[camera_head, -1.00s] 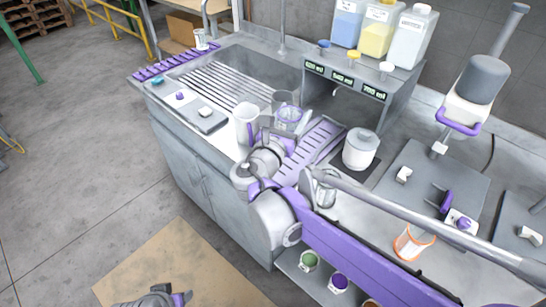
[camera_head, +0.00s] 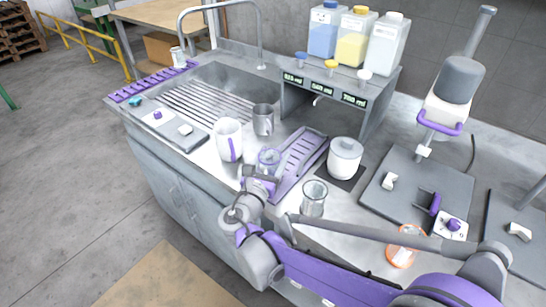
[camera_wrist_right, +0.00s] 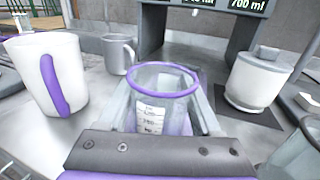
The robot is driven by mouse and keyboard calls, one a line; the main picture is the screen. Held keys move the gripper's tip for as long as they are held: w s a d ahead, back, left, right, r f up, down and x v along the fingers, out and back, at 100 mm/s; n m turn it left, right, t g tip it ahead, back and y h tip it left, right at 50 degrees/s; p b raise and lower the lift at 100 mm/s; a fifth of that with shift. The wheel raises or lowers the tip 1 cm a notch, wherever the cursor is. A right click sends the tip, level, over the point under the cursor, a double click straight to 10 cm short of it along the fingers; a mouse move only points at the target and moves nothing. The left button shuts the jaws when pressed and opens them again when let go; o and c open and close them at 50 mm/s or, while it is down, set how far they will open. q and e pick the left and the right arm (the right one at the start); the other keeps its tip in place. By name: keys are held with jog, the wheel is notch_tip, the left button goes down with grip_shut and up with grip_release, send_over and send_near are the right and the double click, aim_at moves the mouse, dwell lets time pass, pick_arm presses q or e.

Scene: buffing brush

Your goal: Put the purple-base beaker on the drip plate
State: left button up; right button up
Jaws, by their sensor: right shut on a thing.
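The purple-base beaker (camera_head: 270,157) is clear, with a purple rim and a white marked label. My right gripper (camera_head: 264,172) is shut on it. In the right wrist view the beaker (camera_wrist_right: 160,90) stands roughly upright between the two grey fingers (camera_wrist_right: 163,108), and its lower part is hidden by the gripper. In the head view the beaker overlaps the left side of the purple slotted drip plate (camera_head: 305,152). I cannot tell whether it touches the plate. My left gripper is out of view.
A white pitcher with a purple handle (camera_head: 228,140) and a grey metal mug (camera_head: 263,119) stand left of the plate. A white lidded pot (camera_head: 345,158) is to its right. A glass beaker (camera_head: 314,198) and an orange-rimmed beaker (camera_head: 404,246) stand nearer. The dispenser shelf (camera_head: 335,90) rises behind.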

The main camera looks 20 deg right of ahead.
jog(key=o, duration=1.4)
jog(key=shift+f, duration=0.1)
jog(key=shift+r, duration=0.2)
jog(key=v, duration=1.2)
